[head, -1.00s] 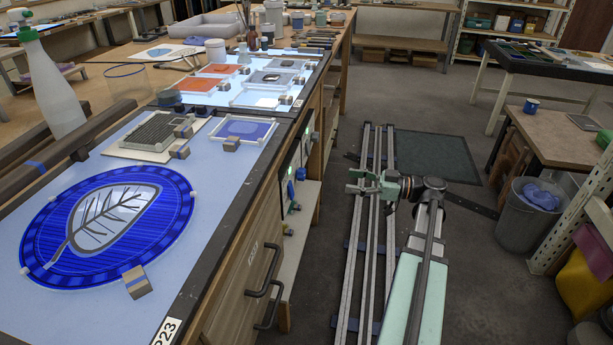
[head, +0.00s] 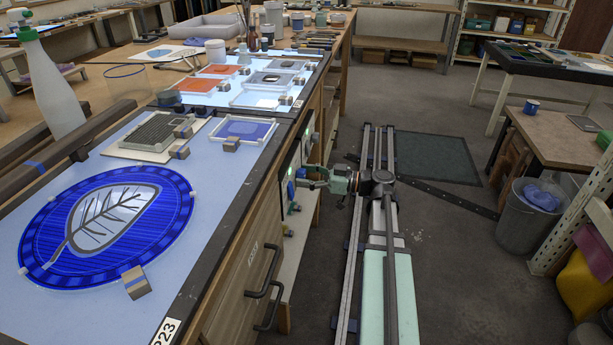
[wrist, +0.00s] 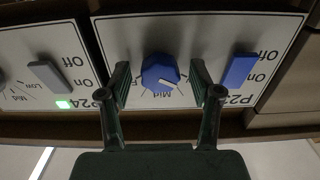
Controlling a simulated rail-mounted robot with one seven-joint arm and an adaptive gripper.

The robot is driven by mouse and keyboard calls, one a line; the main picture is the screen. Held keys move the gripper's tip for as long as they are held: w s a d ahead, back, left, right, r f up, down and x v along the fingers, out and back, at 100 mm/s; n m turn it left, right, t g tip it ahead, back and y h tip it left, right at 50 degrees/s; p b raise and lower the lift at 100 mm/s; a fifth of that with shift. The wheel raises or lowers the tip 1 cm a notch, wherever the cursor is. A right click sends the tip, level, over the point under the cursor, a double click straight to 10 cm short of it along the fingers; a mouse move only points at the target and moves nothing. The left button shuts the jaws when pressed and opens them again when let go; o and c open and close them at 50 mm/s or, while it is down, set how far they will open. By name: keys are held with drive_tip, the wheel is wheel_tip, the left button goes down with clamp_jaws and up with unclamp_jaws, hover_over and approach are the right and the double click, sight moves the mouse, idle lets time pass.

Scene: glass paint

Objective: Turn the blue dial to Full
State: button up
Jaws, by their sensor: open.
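The blue dial (wrist: 158,70) sits on a white panel (wrist: 125,32) in the wrist view, which shows the panel upside down. Its white pointer mark aims down and slightly right in the picture, close to the "Mid" label. The "Full" label cannot be read. My gripper (wrist: 160,76) is open, with one finger on each side of the dial and a visible gap on both sides. In the head view my gripper (head: 312,178) is at the bench front by the control panels; the dial is too small to tell there.
A blue Off/On switch (wrist: 239,71) is just right of my right finger, on the P23 panel. On the left panel are a grey switch (wrist: 48,77) and a lit green lamp (wrist: 64,104). In the head view, drawer handles (head: 266,290) stick out from the bench.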

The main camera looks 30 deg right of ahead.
drive_tip(key=c, duration=1.1)
drive_tip(key=shift+c, duration=0.2)
